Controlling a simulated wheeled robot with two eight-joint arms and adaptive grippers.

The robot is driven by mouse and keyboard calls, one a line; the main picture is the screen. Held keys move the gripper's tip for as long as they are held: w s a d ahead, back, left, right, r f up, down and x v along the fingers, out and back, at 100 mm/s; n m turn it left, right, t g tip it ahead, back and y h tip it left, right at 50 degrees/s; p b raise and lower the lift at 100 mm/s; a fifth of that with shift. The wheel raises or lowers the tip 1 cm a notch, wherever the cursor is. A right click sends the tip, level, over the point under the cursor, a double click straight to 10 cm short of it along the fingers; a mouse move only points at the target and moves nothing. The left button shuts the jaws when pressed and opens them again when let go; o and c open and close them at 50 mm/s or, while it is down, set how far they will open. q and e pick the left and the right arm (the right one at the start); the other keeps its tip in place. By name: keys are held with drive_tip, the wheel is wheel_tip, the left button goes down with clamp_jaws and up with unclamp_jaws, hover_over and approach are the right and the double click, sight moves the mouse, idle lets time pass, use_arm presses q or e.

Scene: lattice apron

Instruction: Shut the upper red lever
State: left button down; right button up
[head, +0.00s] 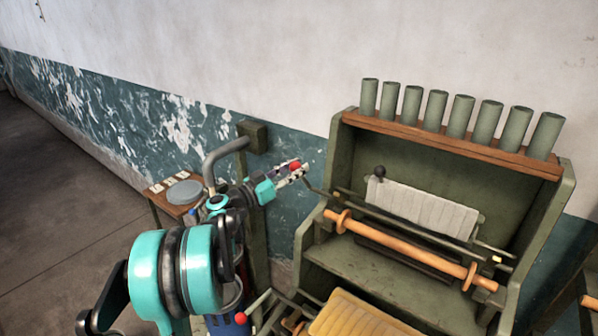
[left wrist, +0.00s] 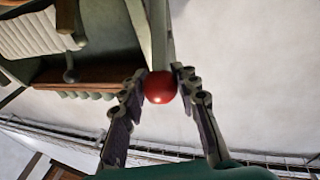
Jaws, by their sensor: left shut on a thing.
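The upper red lever ends in a round red knob (head: 295,167) at the left side of the green machine. My left gripper (head: 290,174) is shut on this knob, with a finger on each side. In the left wrist view the red knob (left wrist: 160,88) sits between the two fingertips (left wrist: 160,82). Most of the lever's arm is hidden or too small to follow. A lower red knob (head: 241,318) shows near the bottom of the head view, apart from the gripper. My right gripper is not in view.
The green machine (head: 565,200) has a wooden shelf with several grey-green tubes (head: 461,116), a white cloth (head: 425,208) and a wooden roller (head: 400,248). A grey pipe (head: 222,150) on a green post stands just behind my left arm. A small table with a round grey plate (head: 184,192) is at left.

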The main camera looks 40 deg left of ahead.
use_arm(q)
drive_tip(key=s+f+m+t+h+b, duration=0.1)
drive_tip(key=s+f+t+b, duration=0.2)
drive_tip(key=s+f+b, duration=0.3)
wheel_tip(320, 180, down, 4)
drive_tip(key=b, duration=0.6)
drive_tip(key=shift+f+m+t+h, duration=0.25)
drive_tip(key=shift+m+t+h, duration=0.05)
drive_tip(key=shift+h, duration=0.1)
drive_tip(key=shift+s+d+f+b, duration=0.1)
drive_tip(key=shift+d+b, duration=0.05)
drive_tip(key=shift+b, duration=0.15)
drive_tip(key=c, duration=1.5)
unclamp_jaws()
drive_tip(key=o, duration=0.4)
drive_tip(key=shift+s, duration=0.1)
drive_tip(key=v, duration=1.2)
